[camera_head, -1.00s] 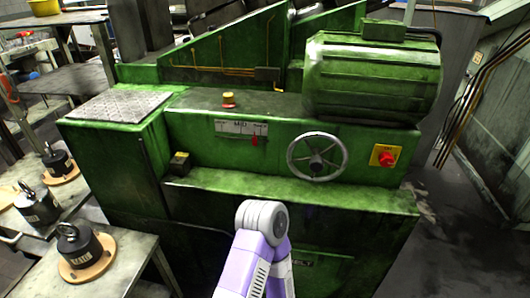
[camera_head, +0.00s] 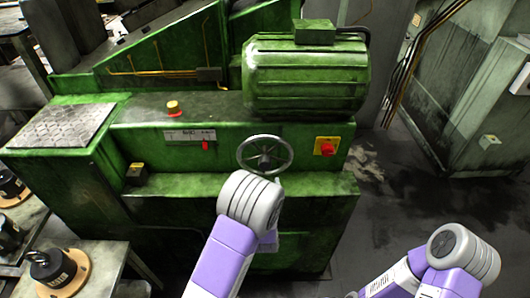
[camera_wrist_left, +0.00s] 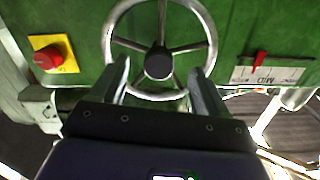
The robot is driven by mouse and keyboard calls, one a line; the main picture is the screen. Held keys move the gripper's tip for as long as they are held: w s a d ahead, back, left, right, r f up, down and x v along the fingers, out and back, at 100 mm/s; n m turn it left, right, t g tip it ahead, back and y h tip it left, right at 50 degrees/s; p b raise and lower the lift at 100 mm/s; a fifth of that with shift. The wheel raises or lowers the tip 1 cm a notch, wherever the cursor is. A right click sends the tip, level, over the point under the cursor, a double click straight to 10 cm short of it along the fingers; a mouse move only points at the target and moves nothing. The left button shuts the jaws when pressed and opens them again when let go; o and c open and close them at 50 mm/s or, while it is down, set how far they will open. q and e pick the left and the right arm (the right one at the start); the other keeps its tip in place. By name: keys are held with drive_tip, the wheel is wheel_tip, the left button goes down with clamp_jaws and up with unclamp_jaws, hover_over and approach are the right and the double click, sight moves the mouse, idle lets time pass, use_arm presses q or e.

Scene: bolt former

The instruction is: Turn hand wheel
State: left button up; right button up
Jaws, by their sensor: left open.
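The hand wheel (camera_head: 265,154) is a grey metal ring with spokes and a dark hub on the front of the green machine. It fills the top middle of the left wrist view (camera_wrist_left: 160,63). My left gripper (camera_wrist_left: 158,68) is open, its two fingers apart over the near part of the rim, one on each side of the hub. I cannot tell whether the fingers touch the rim. In the head view my left arm rises below the wheel and its gripper is hidden. My right arm shows at the lower right, without its gripper.
A red knob on a yellow plate (camera_head: 325,147) sits right of the wheel. A scale with a red pointer (camera_head: 190,137) is to its left. A green motor housing (camera_head: 306,75) stands above. A ledge (camera_head: 200,186) juts out below. Weights on a table (camera_head: 60,270) stand at lower left.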

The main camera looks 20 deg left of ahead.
sight(265, 166)
use_arm(q)
drive_tip(key=shift+w+r+t, duration=0.3)
drive_tip(key=shift+w+r, duration=0.4)
drive_tip(key=shift+r, duration=0.35)
drive_tip(key=x, duration=0.5)
drive_tip(key=shift+a+f, duration=0.1)
drive_tip(key=shift+a, duration=0.05)
drive_tip(key=shift+x, duration=0.75)
drive_tip(key=shift+c, duration=0.4)
clamp_jaws()
